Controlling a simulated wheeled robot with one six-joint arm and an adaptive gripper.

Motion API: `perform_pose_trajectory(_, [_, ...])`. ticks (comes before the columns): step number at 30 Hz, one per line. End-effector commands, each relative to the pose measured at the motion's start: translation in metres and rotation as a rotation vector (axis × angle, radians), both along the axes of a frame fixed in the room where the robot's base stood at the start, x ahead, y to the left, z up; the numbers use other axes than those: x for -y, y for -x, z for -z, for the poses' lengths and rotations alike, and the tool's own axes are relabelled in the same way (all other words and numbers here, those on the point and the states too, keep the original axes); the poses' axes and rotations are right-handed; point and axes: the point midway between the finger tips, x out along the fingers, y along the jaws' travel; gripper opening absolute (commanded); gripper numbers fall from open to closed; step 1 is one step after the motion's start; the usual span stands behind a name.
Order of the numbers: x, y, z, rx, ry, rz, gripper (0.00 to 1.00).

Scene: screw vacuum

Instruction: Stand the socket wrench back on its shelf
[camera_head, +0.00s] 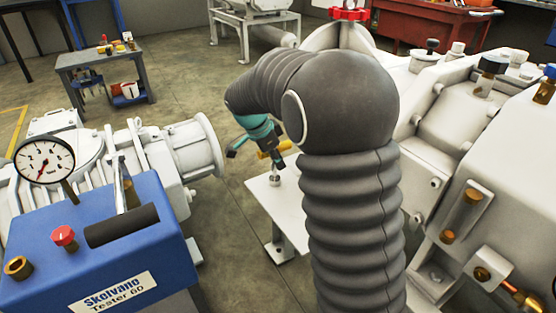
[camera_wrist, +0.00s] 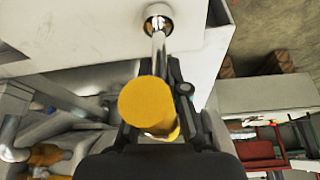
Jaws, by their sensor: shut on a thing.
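The socket wrench has a yellow handle (camera_head: 272,150) and a shiny metal shaft ending in a round socket. My gripper (camera_head: 270,147) is shut on the yellow handle. In the wrist view the yellow handle (camera_wrist: 148,104) lies between my dark fingers, and the socket (camera_wrist: 157,22) points away from the camera. In the head view the socket end hangs down over a flat white shelf plate (camera_head: 290,205), near its upper edge. I cannot tell whether the socket touches the plate. My own arm hides part of the plate's right side.
A large white machine (camera_head: 460,140) stands close on the right. A blue tester box (camera_head: 100,245) with a gauge and a grey-white motor (camera_head: 170,150) stand on the left. A small workbench (camera_head: 100,62) is farther back. Open floor (camera_head: 225,225) lies left of the plate.

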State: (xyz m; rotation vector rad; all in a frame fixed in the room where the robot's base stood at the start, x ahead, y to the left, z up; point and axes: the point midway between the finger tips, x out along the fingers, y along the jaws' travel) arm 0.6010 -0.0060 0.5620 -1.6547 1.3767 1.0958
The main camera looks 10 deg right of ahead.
Motion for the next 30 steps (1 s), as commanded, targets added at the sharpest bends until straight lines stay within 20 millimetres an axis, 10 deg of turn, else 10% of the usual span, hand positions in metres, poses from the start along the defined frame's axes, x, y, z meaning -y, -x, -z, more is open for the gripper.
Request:
perform_pose_trajectory(12, [0.0000, -0.0001, 0.0023, 0.001, 0.000, 0.000, 0.00])
perform_pose_trajectory(16, [-0.0001, -0.0001, 0.0024, 0.001, 0.000, 0.000, 0.43])
perform_pose_trajectory(23, [-0.0001, 0.0001, 0.0030, 0.000, 0.000, 0.000, 0.45])
perform_pose_trajectory(27, [-0.0001, 0.0000, 0.0030, 0.000, 0.000, 0.000, 0.80])
perform_pose_trajectory(30, [-0.0001, 0.0000, 0.0030, 0.000, 0.000, 0.000, 0.85])
